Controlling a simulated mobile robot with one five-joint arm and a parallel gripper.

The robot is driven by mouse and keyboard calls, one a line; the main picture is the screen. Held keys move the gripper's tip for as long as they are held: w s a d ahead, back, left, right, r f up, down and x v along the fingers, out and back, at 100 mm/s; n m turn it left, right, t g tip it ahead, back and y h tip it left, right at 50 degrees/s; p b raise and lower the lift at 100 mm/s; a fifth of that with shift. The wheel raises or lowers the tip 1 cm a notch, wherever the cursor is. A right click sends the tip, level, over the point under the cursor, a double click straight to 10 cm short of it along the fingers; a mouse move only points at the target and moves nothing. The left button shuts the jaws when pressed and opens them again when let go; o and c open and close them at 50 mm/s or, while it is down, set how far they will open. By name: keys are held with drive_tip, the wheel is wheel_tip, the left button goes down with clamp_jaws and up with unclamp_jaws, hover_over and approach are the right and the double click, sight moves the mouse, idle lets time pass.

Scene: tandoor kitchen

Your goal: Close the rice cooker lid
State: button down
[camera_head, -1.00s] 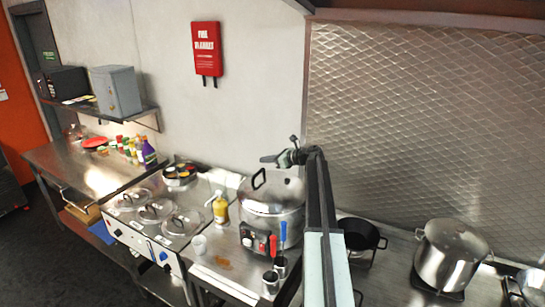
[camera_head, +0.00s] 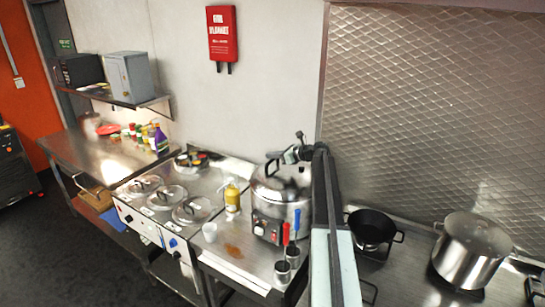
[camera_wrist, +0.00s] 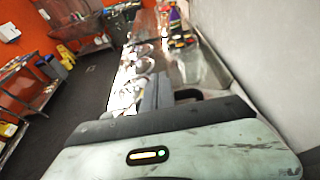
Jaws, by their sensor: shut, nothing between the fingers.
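The rice cooker (camera_head: 292,216) is a round steel pot with a red-switched control panel, standing on the steel counter. Its domed lid (camera_head: 287,183) lies over the body, with a black loop handle at the upper left. I cannot tell whether the rim is fully flush. My gripper (camera_head: 275,155) is shut and empty, just above the lid beside the handle. Contact cannot be made out.
Two cups with red- and blue-handled utensils (camera_head: 288,254) stand in front of the cooker. A black pan (camera_head: 371,228) and steel pot (camera_head: 471,250) stand right. The wall rises behind.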

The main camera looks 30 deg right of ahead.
drive_tip(key=shift+r, duration=0.1)
wheel_tip(320, 180, up, 14)
drive_tip(key=s+d+p, duration=0.1)
drive_tip(key=s+p, duration=0.1)
drive_tip(key=p, duration=1.1)
drive_tip(key=shift+s+d+f+p, duration=0.15)
drive_tip(key=shift+s+f+p, duration=0.1)
drive_tip(key=shift+p, duration=0.1)
